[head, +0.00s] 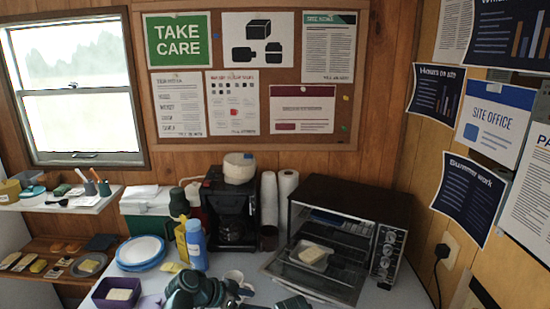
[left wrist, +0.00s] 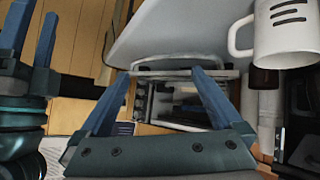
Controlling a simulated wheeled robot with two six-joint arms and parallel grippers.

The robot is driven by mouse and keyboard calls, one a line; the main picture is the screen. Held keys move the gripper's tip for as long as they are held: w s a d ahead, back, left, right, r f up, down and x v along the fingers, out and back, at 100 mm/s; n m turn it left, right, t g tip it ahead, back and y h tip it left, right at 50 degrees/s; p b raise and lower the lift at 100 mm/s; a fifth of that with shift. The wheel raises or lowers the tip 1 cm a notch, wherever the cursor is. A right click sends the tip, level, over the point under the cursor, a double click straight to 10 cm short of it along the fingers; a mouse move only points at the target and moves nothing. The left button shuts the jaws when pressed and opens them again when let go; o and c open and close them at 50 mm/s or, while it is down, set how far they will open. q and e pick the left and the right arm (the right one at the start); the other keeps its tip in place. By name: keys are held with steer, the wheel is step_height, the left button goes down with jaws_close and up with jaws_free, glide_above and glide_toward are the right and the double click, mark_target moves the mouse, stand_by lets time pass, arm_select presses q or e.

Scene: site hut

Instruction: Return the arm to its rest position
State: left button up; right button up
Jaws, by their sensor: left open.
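In the head view, part of my arm (head: 205,291) shows low in the middle, in front of the coffee maker, with its fingertips not clearly visible. In the left wrist view my left gripper (left wrist: 160,73) has its two blue fingers spread wide with nothing between them. The toaster oven is seen beyond them, apart from the fingers. A second gripper, my right gripper (left wrist: 34,14), shows at the left edge of that view. Its two blue fingers stand apart and look empty; its tips reach the top of the picture.
The toaster oven (head: 352,206) has its door down, with a pale dish (head: 311,256) on it. A white mug (left wrist: 287,30) stands near my left gripper. Blue plates (head: 141,250), a blue bottle (head: 197,246) and a purple tub (head: 102,296) crowd the counter's left.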

arm_select(q)
steer(key=s+n+g+y+p, duration=0.5)
steer(key=s+y, duration=0.5)
steer(key=s, duration=0.5)
steer(key=shift+a+f+n+y+p, duration=0.15)
steer(key=shift+f+n+y+p, duration=0.25)
steer(key=shift+p, duration=0.7)
steer(key=shift+r, duration=0.15)
